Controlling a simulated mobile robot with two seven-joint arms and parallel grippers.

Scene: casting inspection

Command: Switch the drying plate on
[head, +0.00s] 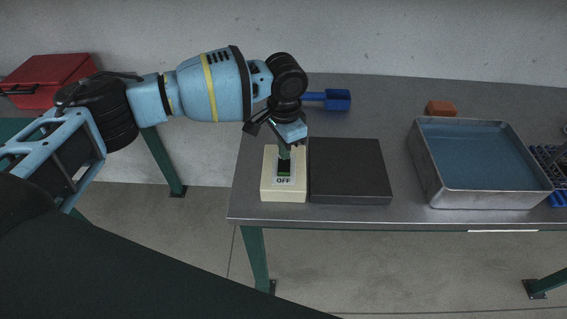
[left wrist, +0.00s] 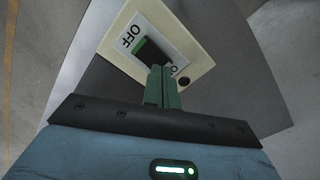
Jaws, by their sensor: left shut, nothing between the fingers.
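The drying plate (head: 350,172) is a flat black slab on the grey metal table. A cream switch box (head: 268,190) stands at its left side, with a white label reading OFF at the near end and a dark rocker with a green part. The box also shows in the left wrist view (left wrist: 196,50), with its rocker (left wrist: 152,48). My left gripper (head: 285,156) is shut and empty, pointing down over the far part of the switch. In the left wrist view its green fingertips (left wrist: 162,70) are together at the rocker's far end; I cannot tell whether they touch it. My right gripper is not in view.
A metal tray with a blue inside (head: 428,165) stands to the right of the plate. An orange-brown block (head: 441,108) and a blue tool (head: 338,99) lie behind. A blue rack (head: 548,165) is at the right edge. A red box (head: 55,78) is far left.

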